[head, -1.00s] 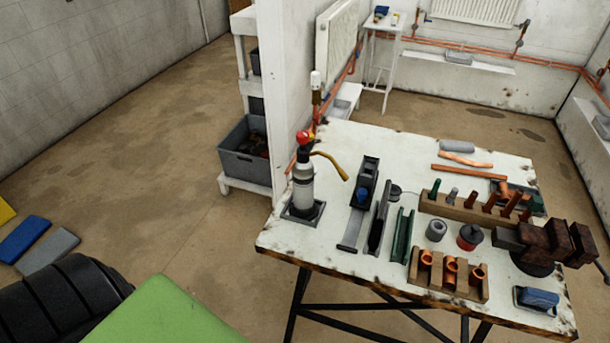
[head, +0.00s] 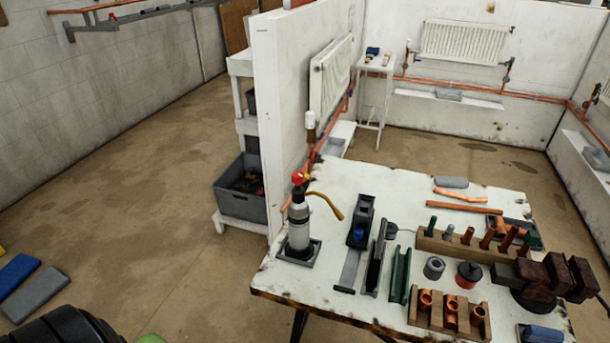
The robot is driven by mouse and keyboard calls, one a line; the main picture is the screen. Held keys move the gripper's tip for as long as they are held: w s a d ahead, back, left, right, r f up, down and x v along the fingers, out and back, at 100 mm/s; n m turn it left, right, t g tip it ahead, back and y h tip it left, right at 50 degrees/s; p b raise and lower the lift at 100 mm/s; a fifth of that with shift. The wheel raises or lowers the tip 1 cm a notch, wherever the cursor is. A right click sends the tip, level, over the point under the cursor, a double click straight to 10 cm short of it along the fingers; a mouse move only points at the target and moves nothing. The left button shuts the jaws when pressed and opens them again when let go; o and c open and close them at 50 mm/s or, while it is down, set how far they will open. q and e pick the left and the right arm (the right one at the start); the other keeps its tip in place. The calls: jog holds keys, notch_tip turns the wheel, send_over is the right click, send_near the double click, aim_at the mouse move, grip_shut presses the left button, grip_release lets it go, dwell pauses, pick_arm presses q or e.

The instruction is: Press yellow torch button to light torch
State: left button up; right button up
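The torch (head: 299,224) stands upright on a dark square base at the left side of the white workbench (head: 330,288). It has a grey-white cylinder, a red head (head: 299,178) and a curved yellow-brass nozzle tube (head: 326,204) pointing right. I cannot make out a separate yellow button or any flame at this size. Neither of my grippers shows in the head view.
On the bench are a wooden rack with copper fittings (head: 449,317), a longer wooden rack (head: 460,246), a dark vise (head: 545,277) and copper pipes. A white partition (head: 282,120) rises behind the torch. A grey bin (head: 238,190) is left of it.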

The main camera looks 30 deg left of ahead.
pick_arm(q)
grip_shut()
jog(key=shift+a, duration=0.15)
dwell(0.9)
